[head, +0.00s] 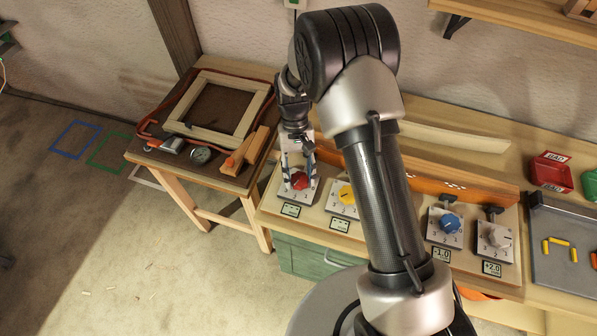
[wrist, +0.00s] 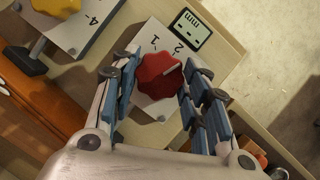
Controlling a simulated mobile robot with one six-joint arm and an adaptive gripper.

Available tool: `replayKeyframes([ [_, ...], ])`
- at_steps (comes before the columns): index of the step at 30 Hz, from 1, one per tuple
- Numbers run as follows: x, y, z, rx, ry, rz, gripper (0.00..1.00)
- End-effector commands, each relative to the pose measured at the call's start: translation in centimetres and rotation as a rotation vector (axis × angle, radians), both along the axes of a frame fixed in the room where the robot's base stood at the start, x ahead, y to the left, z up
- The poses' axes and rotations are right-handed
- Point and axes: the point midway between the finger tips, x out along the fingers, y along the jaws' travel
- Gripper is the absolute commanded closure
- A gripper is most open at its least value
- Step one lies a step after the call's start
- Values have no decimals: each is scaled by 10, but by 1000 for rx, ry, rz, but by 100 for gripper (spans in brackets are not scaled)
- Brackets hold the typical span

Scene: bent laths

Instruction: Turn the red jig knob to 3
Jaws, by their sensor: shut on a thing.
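The red jig knob (head: 300,181) sits on a white dial plate at the left end of the bench. In the wrist view the red knob (wrist: 158,74) lies between the two blue-padded fingers of my gripper (wrist: 157,68), which is shut on it. A pale pointer line on the knob slants up and right, towards the right finger, past the printed 2. The numbers 1 and 2 show on the plate; the rest of the scale is hidden by the fingers. In the head view my gripper (head: 299,167) reaches down over the knob.
A small display (wrist: 190,29) by the red knob shows dashes. The yellow knob (head: 347,195) stands close on the right; the blue knob (head: 449,222) and a white-grey knob (head: 499,238) are farther right. A side table (head: 160,158) with a wooden frame (head: 220,139) stands left.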

Motion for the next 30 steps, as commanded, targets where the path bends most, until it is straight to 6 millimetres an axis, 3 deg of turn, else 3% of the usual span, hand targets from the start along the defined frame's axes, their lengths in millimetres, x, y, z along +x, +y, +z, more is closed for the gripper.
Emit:
replayKeyframes([
  [15, 0, -3, 0, 0, 0, -382, 82],
  [30, 0, -3, 0, 0, -1, -477, 82],
])
